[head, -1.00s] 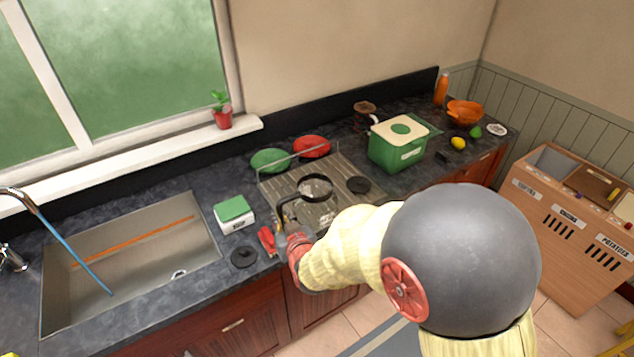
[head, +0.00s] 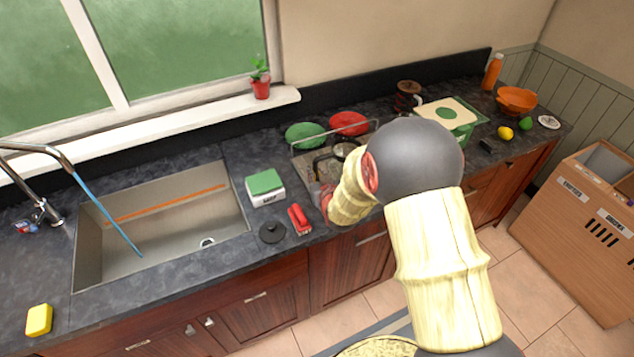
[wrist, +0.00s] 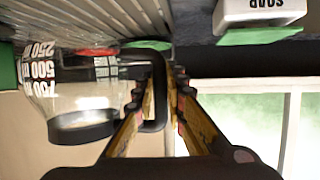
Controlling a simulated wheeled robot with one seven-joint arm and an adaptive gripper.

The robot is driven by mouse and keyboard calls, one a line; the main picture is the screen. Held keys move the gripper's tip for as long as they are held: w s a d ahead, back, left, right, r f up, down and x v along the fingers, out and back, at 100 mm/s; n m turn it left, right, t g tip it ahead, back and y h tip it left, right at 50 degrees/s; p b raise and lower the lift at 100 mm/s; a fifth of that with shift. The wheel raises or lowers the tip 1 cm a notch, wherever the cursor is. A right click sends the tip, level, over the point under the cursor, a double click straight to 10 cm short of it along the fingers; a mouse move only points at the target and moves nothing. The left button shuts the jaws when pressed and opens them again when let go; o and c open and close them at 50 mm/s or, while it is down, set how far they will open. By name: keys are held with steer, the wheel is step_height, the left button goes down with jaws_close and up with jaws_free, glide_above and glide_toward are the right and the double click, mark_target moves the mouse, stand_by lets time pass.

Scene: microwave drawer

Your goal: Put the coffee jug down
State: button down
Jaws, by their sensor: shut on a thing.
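The coffee jug is clear glass with white volume marks, a black rim and a black handle. It shows large and upside down in the wrist view (wrist: 75,90), at the left. In the head view its dark rim (head: 345,150) shows over the metal drainer (head: 304,166), with the rest largely hidden by my arm. My gripper (wrist: 170,85) is shut on the jug's black handle.
Green (head: 305,135) and red (head: 348,123) plates stand in the rack behind the jug.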

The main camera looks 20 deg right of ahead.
mark_target(317, 181)
steer(key=shift+w+d+f, duration=0.25)
steer(key=shift+w+f, duration=0.15)
steer(key=shift+f, duration=0.1)
steer(key=shift+w+d+f, duration=0.2)
steer(key=shift+w+f, duration=0.15)
steer(key=shift+f, duration=0.1)
step_height(317, 181, down, 3)
steer(key=shift+w+f, duration=0.15)
steer(key=shift+b, duration=0.3)
steer(key=c, duration=2.3)
jaws_free()
steer(key=shift+f, duration=0.25)
steer(key=o, duration=0.5)
steer(key=shift+r, duration=0.1)
steer(key=shift+r, duration=0.1)
